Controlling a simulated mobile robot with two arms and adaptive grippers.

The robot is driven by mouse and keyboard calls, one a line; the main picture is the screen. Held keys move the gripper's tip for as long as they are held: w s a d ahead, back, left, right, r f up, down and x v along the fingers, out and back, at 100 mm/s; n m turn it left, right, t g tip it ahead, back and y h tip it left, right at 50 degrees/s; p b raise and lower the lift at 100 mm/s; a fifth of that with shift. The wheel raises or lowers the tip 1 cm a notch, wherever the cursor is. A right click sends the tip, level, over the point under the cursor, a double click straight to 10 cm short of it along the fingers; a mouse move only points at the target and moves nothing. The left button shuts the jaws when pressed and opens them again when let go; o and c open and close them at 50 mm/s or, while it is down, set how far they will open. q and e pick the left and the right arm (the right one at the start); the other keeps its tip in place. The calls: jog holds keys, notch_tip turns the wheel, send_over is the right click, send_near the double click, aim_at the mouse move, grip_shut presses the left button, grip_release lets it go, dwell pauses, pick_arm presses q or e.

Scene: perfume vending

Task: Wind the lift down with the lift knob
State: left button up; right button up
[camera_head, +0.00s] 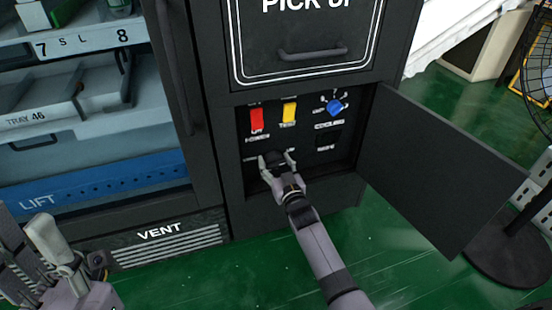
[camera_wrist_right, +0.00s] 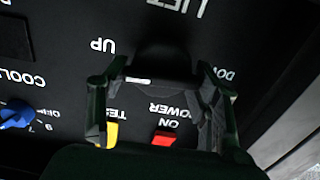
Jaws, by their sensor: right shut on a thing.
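The lift knob (camera_head: 274,157) is a dark round knob on the control panel behind the open door, below the red and yellow switches. In the right wrist view the knob (camera_wrist_right: 162,62) sits under the upside-down word LIFT, between UP and DOWN lettering, with a short white mark showing on it. My right gripper (camera_head: 279,165) is shut on the knob, one finger on each side; its fingers also show in the right wrist view (camera_wrist_right: 162,90). The blue lift (camera_head: 110,183) lies low in the machine at the left. My left gripper (camera_head: 38,250) is at the lower left, empty as far as I see.
The red power switch (camera_head: 257,120), yellow test switch (camera_head: 289,114) and blue cooling knob (camera_head: 335,106) are close above my right gripper. The open panel door (camera_head: 445,170) stands out to the right. A black stand base (camera_head: 510,250) is beyond it. Green floor is free below.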

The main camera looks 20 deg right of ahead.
jog(key=shift+n+p, duration=0.35)
jog(key=shift+n, duration=1.35)
jog(key=o, duration=1.2)
jog(key=shift+a, duration=0.1)
jog(key=shift+c, duration=0.2)
jog(key=s, duration=1.2)
jog(key=shift+d, duration=0.2)
